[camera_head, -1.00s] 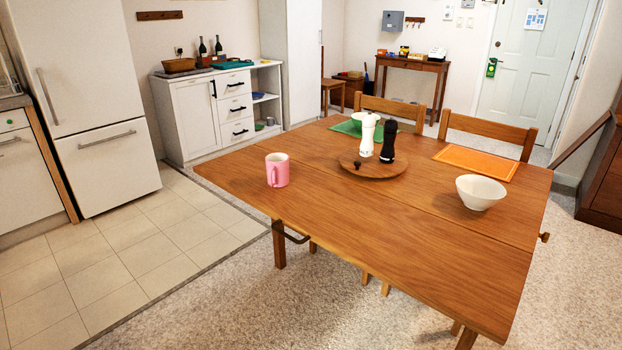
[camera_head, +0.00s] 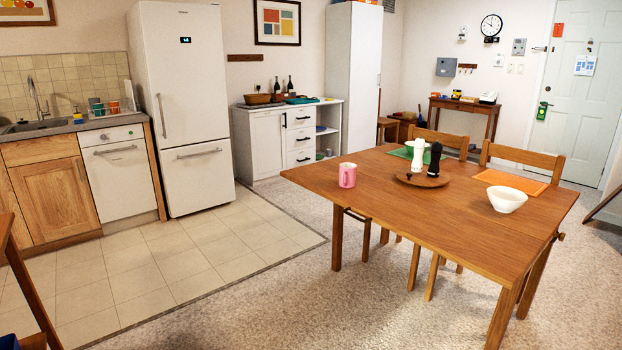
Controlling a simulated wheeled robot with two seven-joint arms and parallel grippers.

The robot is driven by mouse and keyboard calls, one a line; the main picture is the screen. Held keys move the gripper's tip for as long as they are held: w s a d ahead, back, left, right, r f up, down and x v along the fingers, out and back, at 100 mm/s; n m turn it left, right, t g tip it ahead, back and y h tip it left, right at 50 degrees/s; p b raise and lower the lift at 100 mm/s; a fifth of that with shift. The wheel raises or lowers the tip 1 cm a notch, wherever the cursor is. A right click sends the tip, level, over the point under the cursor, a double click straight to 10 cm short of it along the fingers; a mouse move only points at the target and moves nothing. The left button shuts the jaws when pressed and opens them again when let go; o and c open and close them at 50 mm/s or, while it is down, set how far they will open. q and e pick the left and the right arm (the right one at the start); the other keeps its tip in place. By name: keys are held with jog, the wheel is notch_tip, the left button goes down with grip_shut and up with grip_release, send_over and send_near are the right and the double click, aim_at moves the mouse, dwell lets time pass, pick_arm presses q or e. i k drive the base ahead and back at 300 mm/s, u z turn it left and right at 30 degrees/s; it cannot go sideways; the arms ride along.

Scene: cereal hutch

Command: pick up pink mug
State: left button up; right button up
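The pink mug (camera_head: 347,175) stands upright on the wooden table (camera_head: 450,228), near its left end. Its handle faces toward me. Nothing touches the mug. Neither of my grippers shows in the head view.
On the table are a round wooden board (camera_head: 422,180) with a white mill (camera_head: 418,157) and a black mill (camera_head: 434,160), and a white bowl (camera_head: 506,199). Chairs (camera_head: 521,158) stand at the far side. Tiled and carpeted floor in front and left of the table is clear.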

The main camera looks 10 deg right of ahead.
aim_at(347, 170)
jog(key=u, duration=0.55)
jog(key=i, duration=1.35)
jog(key=z, duration=0.6)
jog(key=i, duration=1)
jog(key=z, duration=0.9)
